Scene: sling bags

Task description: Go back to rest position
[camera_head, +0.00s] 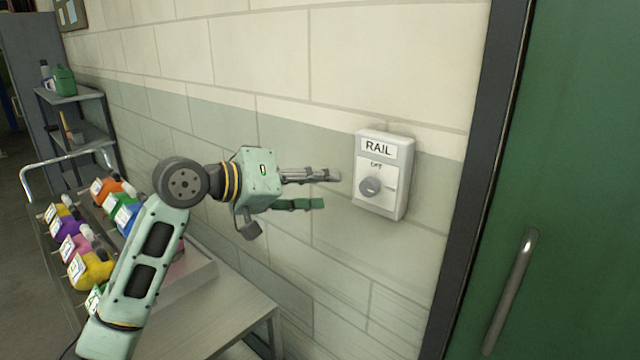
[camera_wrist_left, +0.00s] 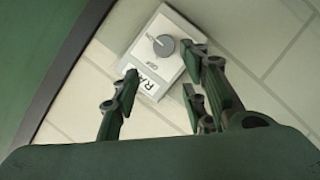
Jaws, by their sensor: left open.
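My left gripper (camera_head: 332,190) is open and empty, in front of the wall in the head view. It points at a white switch box (camera_head: 384,174) labelled RAIL and stops short of it, with a gap between. The box carries a round grey knob (camera_head: 370,186) under the word OFF. In the left wrist view the fingers (camera_wrist_left: 160,95) are spread, and the box (camera_wrist_left: 150,75) with its knob (camera_wrist_left: 163,45) shows beyond them. My right gripper is in neither view.
A green door (camera_head: 570,180) with a metal handle (camera_head: 512,290) stands at the right. A grey table (camera_head: 235,310) is below. A shelf (camera_head: 80,98) stands further back.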

